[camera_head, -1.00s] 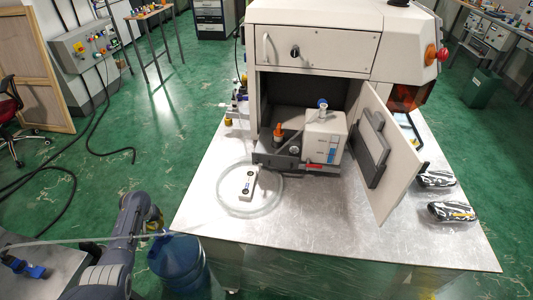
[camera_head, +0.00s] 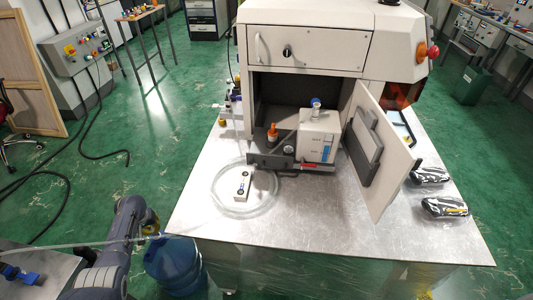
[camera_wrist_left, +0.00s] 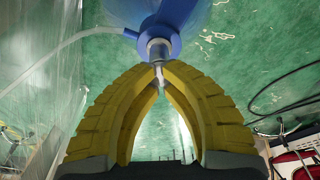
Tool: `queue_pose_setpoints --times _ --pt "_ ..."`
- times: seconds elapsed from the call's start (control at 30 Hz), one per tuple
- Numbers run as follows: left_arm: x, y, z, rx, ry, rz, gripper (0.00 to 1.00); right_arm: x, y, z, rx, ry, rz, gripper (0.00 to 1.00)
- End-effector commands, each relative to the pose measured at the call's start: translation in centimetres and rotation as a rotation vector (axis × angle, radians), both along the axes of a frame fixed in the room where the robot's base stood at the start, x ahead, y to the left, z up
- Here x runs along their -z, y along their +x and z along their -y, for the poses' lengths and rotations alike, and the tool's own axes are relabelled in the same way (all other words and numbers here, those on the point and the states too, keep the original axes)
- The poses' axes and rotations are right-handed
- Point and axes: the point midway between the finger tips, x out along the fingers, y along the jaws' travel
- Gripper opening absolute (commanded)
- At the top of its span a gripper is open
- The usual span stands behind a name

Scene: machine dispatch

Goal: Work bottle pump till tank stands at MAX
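The blue bottle (camera_head: 172,268) stands on the floor at the table's front left corner. In the left wrist view its blue pump head (camera_wrist_left: 172,28) with a metal collar (camera_wrist_left: 158,48) is right beyond my fingertips. My left gripper (camera_head: 152,226) is over the bottle top; its yellow fingers (camera_wrist_left: 159,70) come together at the tips, close under the collar. I cannot tell whether they touch the pump. The white tank (camera_head: 318,137) stands in the open machine, with a blue cap (camera_head: 316,103) and a blue level strip (camera_head: 326,151). The marks are too small to read. My right gripper is not in view.
The machine door (camera_head: 380,150) hangs open to the right. Two dark packages (camera_head: 445,207) lie at the right. A clear tube runs to the pump.

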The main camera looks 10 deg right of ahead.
Motion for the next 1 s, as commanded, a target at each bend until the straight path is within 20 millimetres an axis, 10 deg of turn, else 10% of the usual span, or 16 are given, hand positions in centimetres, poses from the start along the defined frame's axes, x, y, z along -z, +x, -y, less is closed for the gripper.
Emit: queue_pose_setpoints --times 1.0 --pt "-4.3 0.1 0.1 0.000 -0.002 0.001 0.00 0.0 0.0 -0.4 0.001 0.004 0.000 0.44"
